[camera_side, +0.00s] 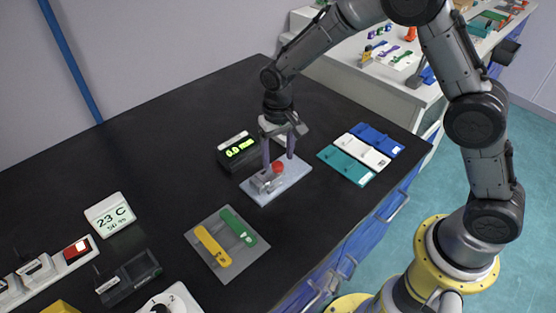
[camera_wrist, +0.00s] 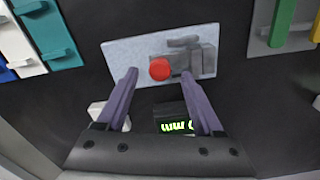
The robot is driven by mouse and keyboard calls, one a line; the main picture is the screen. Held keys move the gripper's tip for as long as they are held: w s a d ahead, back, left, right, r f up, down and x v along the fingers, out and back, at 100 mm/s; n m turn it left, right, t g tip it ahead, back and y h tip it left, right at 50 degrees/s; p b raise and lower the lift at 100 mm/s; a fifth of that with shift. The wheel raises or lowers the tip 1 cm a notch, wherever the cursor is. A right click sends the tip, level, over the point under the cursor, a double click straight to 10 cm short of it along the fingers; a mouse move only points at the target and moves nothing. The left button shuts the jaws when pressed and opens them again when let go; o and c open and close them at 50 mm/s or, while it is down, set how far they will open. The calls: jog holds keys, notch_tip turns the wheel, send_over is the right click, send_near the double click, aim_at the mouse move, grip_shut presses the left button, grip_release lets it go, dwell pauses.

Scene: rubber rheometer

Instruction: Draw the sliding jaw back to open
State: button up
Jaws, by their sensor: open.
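The sliding-jaw fixture is a light grey-blue plate (camera_side: 294,183) with a grey metal jaw block (camera_side: 263,182) and a round red knob (camera_side: 278,167). In the wrist view, the plate (camera_wrist: 122,53) lies across the top middle. The red knob (camera_wrist: 160,69) is left of the grey block (camera_wrist: 207,58). My gripper (camera_side: 279,162) is above the plate, its two purple fingers pointing down. In the wrist view my gripper (camera_wrist: 160,74) is open, one finger on each side of the knob. Contact with the knob cannot be told. The gap between the jaws is unclear.
A black display box (camera_side: 238,152) with green digits stands just behind the plate. Teal, white and blue pieces (camera_side: 362,155) lie to the right. A grey board (camera_side: 211,261) with yellow and green handles lies in front. Black table is bare between them.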

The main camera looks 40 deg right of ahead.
aim_at(271, 174)
jog(key=shift+f, duration=1.25)
grip_shut()
jog(key=shift+r, duration=0.1)
dwell(0.4)
